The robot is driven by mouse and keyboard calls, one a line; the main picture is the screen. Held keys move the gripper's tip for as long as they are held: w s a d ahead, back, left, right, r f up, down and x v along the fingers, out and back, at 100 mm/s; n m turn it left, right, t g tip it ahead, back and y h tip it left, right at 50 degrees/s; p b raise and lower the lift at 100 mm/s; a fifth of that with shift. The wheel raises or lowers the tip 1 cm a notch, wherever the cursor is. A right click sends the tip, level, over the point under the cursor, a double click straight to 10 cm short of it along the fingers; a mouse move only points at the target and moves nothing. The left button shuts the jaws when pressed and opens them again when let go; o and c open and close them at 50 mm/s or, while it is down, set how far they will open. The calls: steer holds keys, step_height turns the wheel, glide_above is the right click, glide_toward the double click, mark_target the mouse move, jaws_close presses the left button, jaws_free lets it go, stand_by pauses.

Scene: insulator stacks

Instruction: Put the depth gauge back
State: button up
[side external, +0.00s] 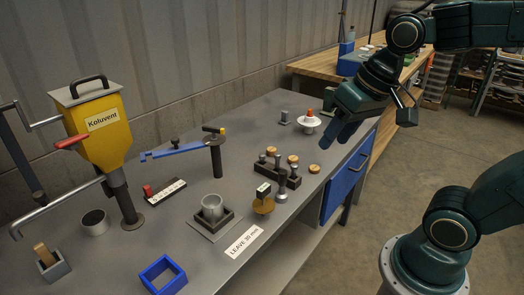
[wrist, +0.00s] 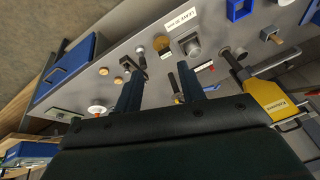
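My gripper (side external: 338,132) hangs above the far right part of the grey bench, right of the white disc. In the wrist view its two blue fingers (wrist: 160,70) are apart with nothing held between them. The likely depth gauge is a small device with a pale-faced dark box (side external: 264,190) above a round brass-coloured disc (side external: 263,206); I cannot be sure of its identity. It stands at the bench's front, beside a dark rack (side external: 291,181) with metal pegs. The disc also shows in the wrist view (wrist: 161,43). A grey cup (side external: 212,207) sits in a square holder to its left.
A "LEAVE 30 mm" label (side external: 243,242) lies at the front edge. A white disc with an orange top (side external: 309,122) stands toward the back.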

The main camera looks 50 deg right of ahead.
steer(key=shift+s+d+n+t+h, duration=0.25)
steer(key=shift+s+n, duration=0.55)
steer(key=shift+s, duration=0.5)
steer(key=shift+s+d+n+t+h, duration=0.1)
steer(key=shift+s+n+t, duration=0.25)
steer(key=shift+s+n, duration=0.7)
steer(key=shift+o, duration=0.2)
steer(key=shift+s+m, duration=0.15)
steer(key=shift+m, duration=0.1)
